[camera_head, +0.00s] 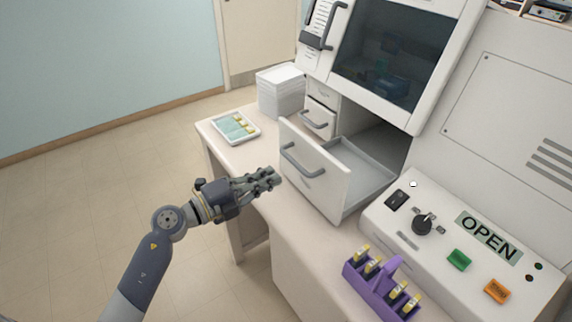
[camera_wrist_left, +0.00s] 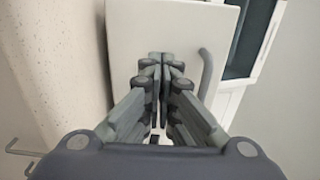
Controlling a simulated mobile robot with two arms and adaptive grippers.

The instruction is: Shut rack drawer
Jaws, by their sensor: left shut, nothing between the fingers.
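The rack drawer (camera_head: 316,184) is pulled well out of the white cabinet, with its grey handle (camera_head: 302,163) on the front panel and its inside tray (camera_head: 362,166) showing. My left gripper (camera_head: 275,178) is shut and empty, just in front of the drawer's front panel. In the left wrist view the closed fingers (camera_wrist_left: 161,62) point at the white drawer front (camera_wrist_left: 135,35), with the handle (camera_wrist_left: 206,72) to their right. Whether the fingertips touch the panel I cannot tell. My right gripper is not in view.
A slide tray (camera_head: 217,124) and white stack (camera_head: 281,103) sit on the counter's left. A smaller drawer (camera_head: 318,119) is beside the open one. Floor at left is clear.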

